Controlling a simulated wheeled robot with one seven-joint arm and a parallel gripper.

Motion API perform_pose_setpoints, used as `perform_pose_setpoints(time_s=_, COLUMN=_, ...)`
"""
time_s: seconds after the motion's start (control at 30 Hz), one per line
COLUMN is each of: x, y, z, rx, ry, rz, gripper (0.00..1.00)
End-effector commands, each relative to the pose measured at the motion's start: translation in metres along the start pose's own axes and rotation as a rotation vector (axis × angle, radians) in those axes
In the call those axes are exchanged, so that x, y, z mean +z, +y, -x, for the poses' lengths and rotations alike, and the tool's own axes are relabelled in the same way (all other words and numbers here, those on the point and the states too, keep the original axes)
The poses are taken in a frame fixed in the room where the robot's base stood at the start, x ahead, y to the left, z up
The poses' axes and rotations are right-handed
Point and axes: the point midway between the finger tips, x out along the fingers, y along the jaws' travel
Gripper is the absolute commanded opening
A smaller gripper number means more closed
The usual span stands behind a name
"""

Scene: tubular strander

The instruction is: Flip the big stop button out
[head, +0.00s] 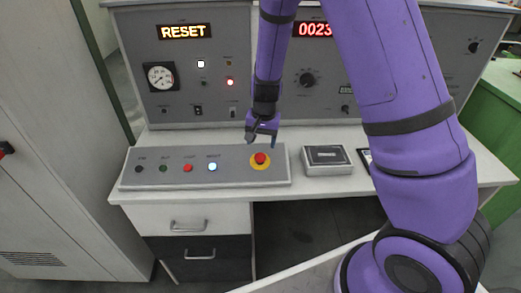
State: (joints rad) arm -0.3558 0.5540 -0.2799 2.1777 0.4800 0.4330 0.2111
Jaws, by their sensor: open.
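The big red stop button (261,158) sits on a yellow round base (261,166) at the right end of the grey sloped button box (225,177), on the white desk. My gripper (262,142) is open and hangs just above and behind the button, its fingers pointing down. I cannot tell whether a fingertip touches the button. Whether the button is pressed in or out is too small to tell.
Left of the stop button are a lit blue-white button (212,167), a small red one (188,168) and darker ones. A small grey box (326,158) stands to the right. Behind rises a control panel with a lit RESET display (183,32). A grey cabinet (50,130) stands left.

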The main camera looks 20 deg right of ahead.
Motion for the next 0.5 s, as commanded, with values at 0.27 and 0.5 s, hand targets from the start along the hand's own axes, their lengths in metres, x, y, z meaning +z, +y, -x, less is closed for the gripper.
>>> perform_pose_setpoints(time_s=0.27, x=0.0, y=-0.001, z=0.037, rx=-0.002, ry=0.002, rz=0.001, gripper=0.67)
perform_pose_setpoints(time_s=0.5, x=0.0, y=0.0, z=0.043, rx=0.001, ry=0.0, rz=0.0, gripper=0.67)
